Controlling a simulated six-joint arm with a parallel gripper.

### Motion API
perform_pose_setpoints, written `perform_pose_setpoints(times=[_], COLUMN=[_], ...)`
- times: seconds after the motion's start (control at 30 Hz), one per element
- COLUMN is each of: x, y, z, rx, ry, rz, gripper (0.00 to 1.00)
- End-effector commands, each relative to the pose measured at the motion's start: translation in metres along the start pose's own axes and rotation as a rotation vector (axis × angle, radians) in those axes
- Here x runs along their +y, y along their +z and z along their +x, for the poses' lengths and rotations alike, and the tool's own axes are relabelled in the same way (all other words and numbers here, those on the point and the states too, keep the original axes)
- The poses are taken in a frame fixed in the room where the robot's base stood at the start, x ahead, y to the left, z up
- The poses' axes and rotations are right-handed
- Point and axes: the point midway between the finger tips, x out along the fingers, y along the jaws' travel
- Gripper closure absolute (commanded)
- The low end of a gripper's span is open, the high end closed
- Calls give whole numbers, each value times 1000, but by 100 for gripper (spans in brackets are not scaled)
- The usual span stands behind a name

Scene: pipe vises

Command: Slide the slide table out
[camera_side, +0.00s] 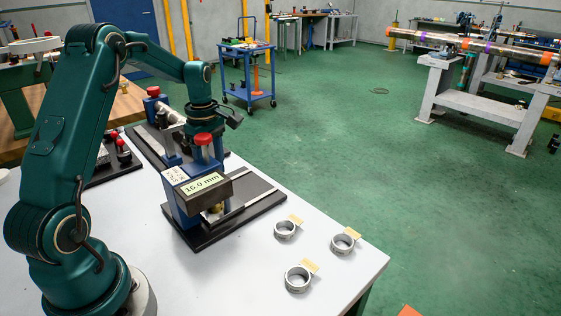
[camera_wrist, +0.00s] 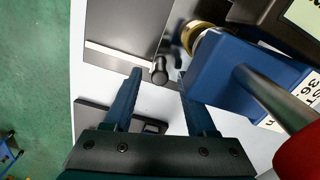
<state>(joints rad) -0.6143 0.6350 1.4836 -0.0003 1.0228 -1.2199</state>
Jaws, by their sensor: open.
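The front vise in the side view has a blue body (camera_side: 182,207), a red-topped post and a "16.0 mm" display (camera_side: 203,184). Its dark slide table (camera_side: 262,188), with a pale strip, lies at the vise's foot; the dark plate also shows in the wrist view (camera_wrist: 122,28). A small dark knob (camera_wrist: 159,70) stands at the plate's edge. My gripper (camera_wrist: 160,78) is open, its two fingertips on either side of the knob, with nothing clearly gripped. Whether they touch it I cannot tell. In the side view the fingers are hidden behind the vise.
Three grey rings with tags (camera_side: 286,229) lie on the white table (camera_side: 245,265), right of the vise. Another vise (camera_side: 158,130) stands close behind. In the wrist view, the blue body (camera_wrist: 226,70) and a red knob (camera_wrist: 300,155) crowd my right finger.

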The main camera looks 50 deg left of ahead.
Motion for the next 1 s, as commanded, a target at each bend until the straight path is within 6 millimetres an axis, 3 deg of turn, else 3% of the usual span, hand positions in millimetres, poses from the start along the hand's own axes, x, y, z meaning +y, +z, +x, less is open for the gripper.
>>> perform_pose_setpoints(times=[0.27, 0.3, 0.43, 1.0], x=[0, 0, 0, 0], y=[0, 0, 0, 0], z=[3, 3, 3, 2], rx=[0, 0, 0, 0], ry=[0, 0, 0, -1], rz=[0, 0, 0, 0], gripper=[43, 51, 100, 100])
